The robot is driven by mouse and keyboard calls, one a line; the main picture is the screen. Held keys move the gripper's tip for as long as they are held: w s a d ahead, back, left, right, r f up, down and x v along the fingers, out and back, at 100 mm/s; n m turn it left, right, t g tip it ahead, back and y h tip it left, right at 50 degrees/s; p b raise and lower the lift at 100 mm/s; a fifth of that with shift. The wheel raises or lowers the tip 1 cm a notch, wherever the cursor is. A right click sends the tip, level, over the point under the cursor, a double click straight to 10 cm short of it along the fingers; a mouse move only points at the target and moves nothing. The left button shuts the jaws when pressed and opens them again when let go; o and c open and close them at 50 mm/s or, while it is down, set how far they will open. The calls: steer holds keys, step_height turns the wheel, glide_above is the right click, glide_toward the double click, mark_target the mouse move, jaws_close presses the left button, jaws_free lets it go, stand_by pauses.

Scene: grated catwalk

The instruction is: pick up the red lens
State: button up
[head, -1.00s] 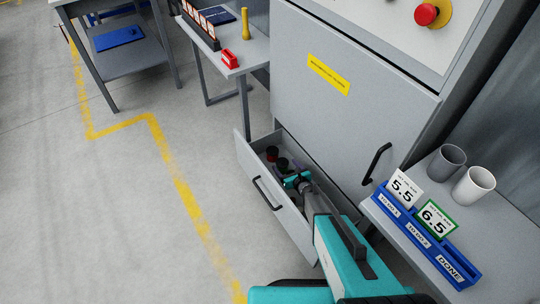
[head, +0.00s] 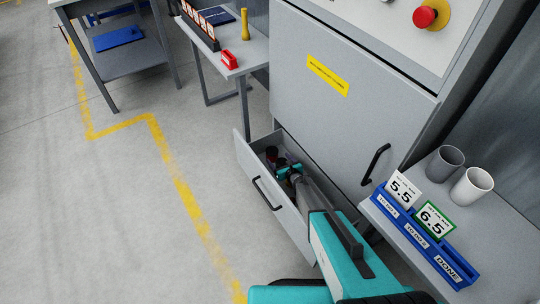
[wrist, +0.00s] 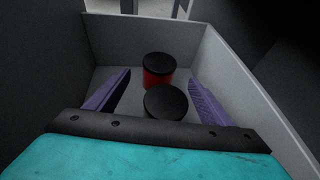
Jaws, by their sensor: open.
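The red lens (wrist: 158,76), a short cylinder with a black top and red side, stands upright in the open grey drawer (wrist: 255,95) in the wrist view. A second black-topped cylinder (wrist: 166,104) stands nearer; its side colour is hard to tell. My gripper (wrist: 160,80) is open, with one purple finger on each side of the pair, and appears empty. In the head view my gripper (head: 288,169) is inside the drawer (head: 276,200), close to the small, dark cylinders (head: 271,152). My arm hides part of the drawer.
The drawer walls stand close around the fingers. The cabinet front (head: 345,120) rises behind the drawer. A shelf at right holds two cups (head: 473,186) and a blue card rack (head: 425,240). The floor at left is clear.

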mark_target(275, 155)
steer(key=shift+w+a+f, duration=0.15)
steer(key=shift+w+a, duration=0.05)
steer(key=shift+w, duration=0.2)
steer(key=shift+w, duration=0.15)
steer(key=shift+p+x, duration=0.45)
steer(key=shift+x, duration=2.05)
steer(key=shift+a+f, duration=0.1)
steer(key=shift+c, duration=0.3)
steer(key=c, duration=1.1)
